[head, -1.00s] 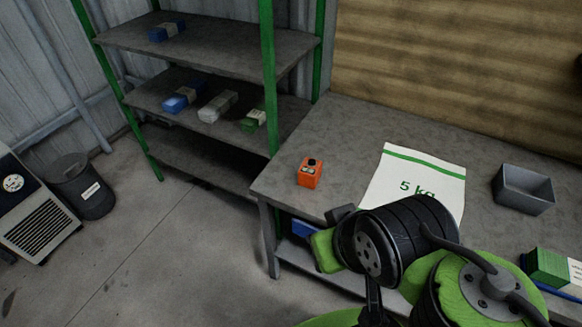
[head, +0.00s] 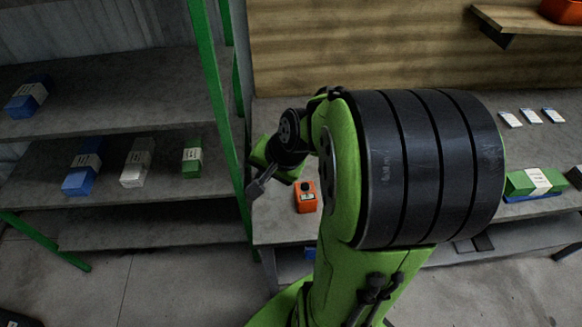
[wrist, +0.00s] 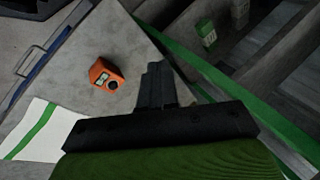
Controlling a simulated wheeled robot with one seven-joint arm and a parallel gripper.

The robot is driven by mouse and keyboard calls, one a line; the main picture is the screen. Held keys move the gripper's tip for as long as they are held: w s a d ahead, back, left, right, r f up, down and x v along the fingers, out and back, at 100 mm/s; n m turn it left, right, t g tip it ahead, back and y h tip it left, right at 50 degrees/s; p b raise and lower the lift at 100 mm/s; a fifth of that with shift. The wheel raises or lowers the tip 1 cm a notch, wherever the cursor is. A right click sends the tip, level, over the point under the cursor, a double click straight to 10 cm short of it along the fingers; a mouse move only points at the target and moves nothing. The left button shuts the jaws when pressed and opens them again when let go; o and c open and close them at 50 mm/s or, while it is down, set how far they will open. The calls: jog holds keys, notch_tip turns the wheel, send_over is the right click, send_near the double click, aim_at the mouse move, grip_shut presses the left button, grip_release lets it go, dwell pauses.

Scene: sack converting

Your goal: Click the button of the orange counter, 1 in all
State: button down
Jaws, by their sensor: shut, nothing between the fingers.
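The orange counter (head: 306,197) stands on the grey workbench (head: 275,222) near its left end, with a dark button on top. In the wrist view the orange counter (wrist: 103,75) lies left of my fingers, with its small display showing; the digits are too small to read. My gripper (head: 256,190) is shut and empty. It is left of the counter in the head view, apart from it, near the bench's left edge and the shelf post. In the wrist view the closed fingers (wrist: 157,78) point past the counter's right side.
A green-posted shelf (head: 105,120) with blue, white and green packs stands close at the left. In the wrist view a white sack with a green stripe (wrist: 40,135) lies on the bench. My arm hides much of the bench. A green pack (head: 530,182) lies at the right.

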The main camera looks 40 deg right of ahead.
jog(key=w+d+f+m+t+p, duration=0.1)
jog(key=w+d+f+m, duration=0.15)
jog(key=d+m, duration=0.45)
jog(key=m+t+p, duration=0.1)
jog(key=m+t, duration=0.2)
jog(key=m, duration=0.4)
send_over(307, 188)
notch_tip(307, 188, down, 4)
jog(key=shift+f, duration=0.1)
notch_tip(307, 188, down, 9)
jog(key=b, duration=0.7)
jog(key=shift+b, duration=0.3)
jog(key=shift+f, duration=0.3)
